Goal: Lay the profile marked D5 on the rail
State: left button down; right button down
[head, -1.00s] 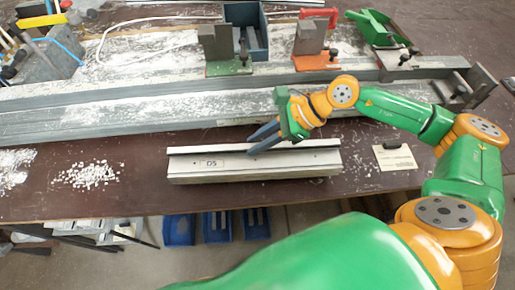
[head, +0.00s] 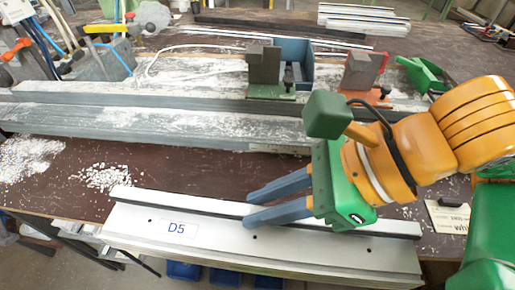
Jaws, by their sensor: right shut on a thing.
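The white profile marked D5 (head: 215,238) lies across the lower middle of the head view, its label facing up near its left end. My right gripper (head: 248,207) comes in from the right, its two blue-grey fingers shut on the dark upper strip of the profile near mid-length. The profile looks large and overlaps the bench's front edge, held up off the bench top. The long grey rail (head: 120,118) lies behind it, dusted with white bits; my right gripper and arm hide its right part. My left gripper is not in view.
On the rail's far side stand a green-based clamp (head: 264,70) and a red-based one (head: 361,72). White granules (head: 102,178) lie left; a card (head: 447,216) lies right. Bare bench (head: 190,175) separates profile and rail.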

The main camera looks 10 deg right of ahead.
jog(key=shift+a+r, duration=0.1)
jog(key=shift+r, duration=0.05)
jog(key=w+d+f+m+t+h+p, duration=0.1)
jog(key=w+d+f+m+t+p, duration=0.1)
jog(key=w+d+f, duration=0.4)
jog(key=d+f+m+p, duration=0.1)
jog(key=d+p, duration=0.1)
jog(key=d, duration=0.3)
jog(key=shift+d+f+m, duration=0.15)
jog(key=shift+f+m, duration=0.05)
jog(key=shift+m, duration=0.1)
jog(key=shift+w, duration=0.15)
